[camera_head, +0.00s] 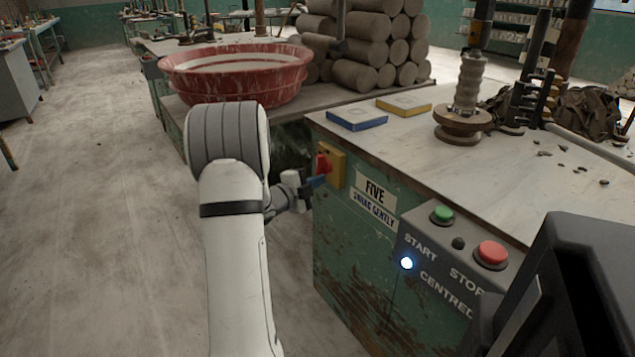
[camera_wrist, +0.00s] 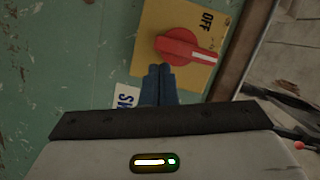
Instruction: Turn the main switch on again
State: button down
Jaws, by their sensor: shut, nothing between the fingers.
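The main switch is a red rotary knob (camera_wrist: 182,48) on a yellow plate (camera_wrist: 150,22). In the head view the red knob (camera_head: 323,164) sits on the green machine's side face. In the wrist view the word OFF (camera_wrist: 207,20) is printed on the plate, above and right of the knob. The knob's pale pointer mark runs toward the right in that view, below OFF. My gripper (camera_wrist: 159,70) is shut and empty. Its blue fingertips are at the knob's lower left edge; I cannot tell whether they touch. In the head view my gripper (camera_head: 319,181) is just below the knob.
A control box (camera_head: 435,265) with a green button (camera_head: 442,214), a red button (camera_head: 491,254) and a lit lamp (camera_head: 406,263) is right of the switch. Blue (camera_head: 357,119) and yellow (camera_head: 404,105) boxes lie on the bench top. A red basin (camera_head: 235,75) stands behind. Floor at left is clear.

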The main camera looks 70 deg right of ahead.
jog(key=a, duration=1.1)
jog(key=shift+w+a+p, duration=0.25)
jog(key=shift+a+p, duration=0.1)
jog(key=shift+w+r, duration=0.1)
